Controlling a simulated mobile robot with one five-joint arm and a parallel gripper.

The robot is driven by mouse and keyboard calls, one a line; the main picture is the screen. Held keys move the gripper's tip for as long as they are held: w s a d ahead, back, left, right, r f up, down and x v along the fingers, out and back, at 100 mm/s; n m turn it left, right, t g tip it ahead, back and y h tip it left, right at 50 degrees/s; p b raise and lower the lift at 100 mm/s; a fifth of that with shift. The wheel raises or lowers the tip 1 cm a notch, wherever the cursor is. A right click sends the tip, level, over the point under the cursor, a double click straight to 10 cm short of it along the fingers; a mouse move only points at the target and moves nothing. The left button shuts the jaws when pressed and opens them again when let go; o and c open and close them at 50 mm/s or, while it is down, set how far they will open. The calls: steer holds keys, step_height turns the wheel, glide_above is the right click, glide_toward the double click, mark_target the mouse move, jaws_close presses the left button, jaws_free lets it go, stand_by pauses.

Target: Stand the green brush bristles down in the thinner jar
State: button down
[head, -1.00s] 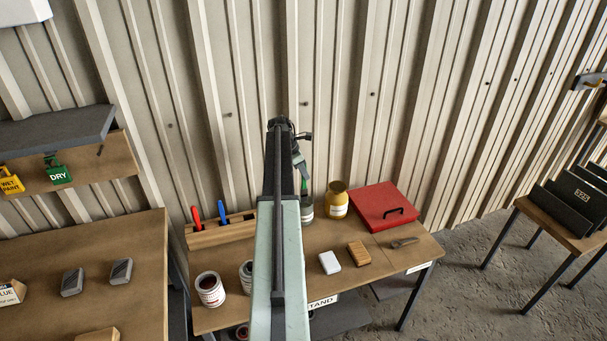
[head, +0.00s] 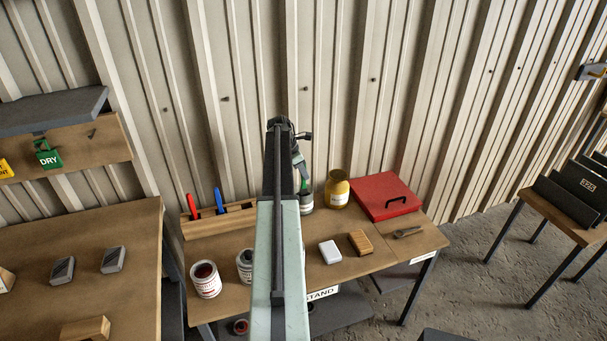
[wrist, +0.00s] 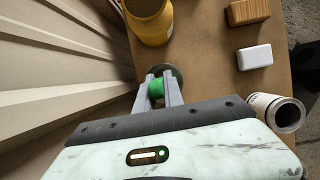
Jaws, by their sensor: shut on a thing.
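My gripper (head: 302,171) is shut on the green brush (head: 304,187), above the back of the bench. In the wrist view the green handle (wrist: 156,88) sits between the two grey fingers. The brush points down at a jar with a pale label (head: 306,203), which looks like the thinner jar. The jar's dark round top shows just beyond the fingertips in the wrist view (wrist: 174,72). The bristles are hidden, so I cannot tell whether they are inside the jar or how deep. My arm covers part of the bench in the head view.
A yellow jar (head: 338,190) stands close right of the brush, with a red box (head: 386,196) beyond. A wooden rack (head: 240,219) holds red and blue-handled tools. Paint cans (head: 205,280), a white block (head: 330,251) and a wooden block (head: 360,243) stand nearer the front. The ribbed wall is close behind.

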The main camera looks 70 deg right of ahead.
steer(key=c, duration=1.4)
jaws_free()
steer(key=shift+o, duration=0.2)
steer(key=p+v, duration=0.7)
steer(key=shift+r, duration=0.35)
steer(key=shift+w+a, duration=0.1)
